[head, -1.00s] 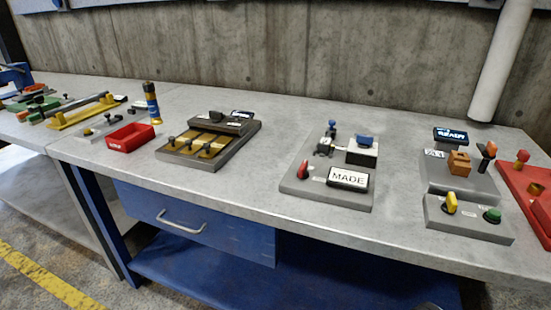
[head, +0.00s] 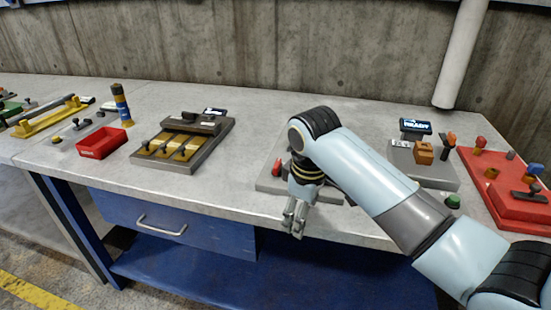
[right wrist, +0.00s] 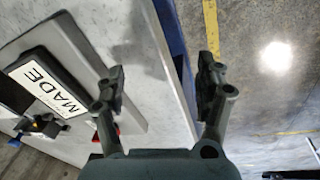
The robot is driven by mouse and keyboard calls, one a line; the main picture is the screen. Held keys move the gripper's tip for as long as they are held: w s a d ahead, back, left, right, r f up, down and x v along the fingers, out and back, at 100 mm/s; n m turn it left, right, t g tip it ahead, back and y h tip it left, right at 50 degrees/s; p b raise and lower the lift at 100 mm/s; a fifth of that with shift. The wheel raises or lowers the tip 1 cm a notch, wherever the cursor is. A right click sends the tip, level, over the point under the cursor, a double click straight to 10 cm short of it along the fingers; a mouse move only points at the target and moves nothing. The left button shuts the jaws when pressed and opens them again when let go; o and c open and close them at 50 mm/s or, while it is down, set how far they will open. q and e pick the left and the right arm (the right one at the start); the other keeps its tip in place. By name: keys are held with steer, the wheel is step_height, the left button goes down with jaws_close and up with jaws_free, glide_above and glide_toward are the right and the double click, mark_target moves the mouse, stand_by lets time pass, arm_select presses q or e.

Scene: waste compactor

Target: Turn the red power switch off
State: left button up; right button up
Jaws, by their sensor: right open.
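A small red switch lever (head: 276,169) stands upright at the left of a grey panel (head: 268,184) on the bench. In the right wrist view the red lever (right wrist: 96,137) is partly hidden behind a finger. My right gripper (head: 295,218) is open and empty, pointing down in front of the panel near the bench's front edge. Its open fingers also show in the right wrist view (right wrist: 162,70), apart from the lever. My left gripper is not in view.
To the left are a dark panel with brass plates (head: 190,142), a red tray (head: 100,145) and a yellow-and-blue cylinder (head: 121,104). To the right are a READY display (head: 415,128) and a red panel (head: 508,195). The bench between the dark and grey panels is clear.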

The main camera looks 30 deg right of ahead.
mark_target(278, 162)
steer(key=shift+n+g, duration=0.3)
steer(key=shift+n, duration=0.4)
steer(key=w+r, duration=0.1)
steer(key=w, duration=0.1)
steer(key=w+d+r, duration=0.1)
steer(key=w+r, duration=0.1)
steer(key=w, duration=0.1)
steer(key=w+d+r, duration=0.1)
steer(key=w, duration=0.2)
steer(key=shift+r, duration=0.4)
steer(key=w+d+r+n+g+y, duration=0.1)
steer(key=w+d+r+n, duration=0.1)
steer(key=w+r, duration=0.6)
steer(key=f, duration=0.9)
steer(key=shift+s+f, duration=0.3)
steer(key=shift+f, duration=0.1)
steer(key=c, duration=1.2)
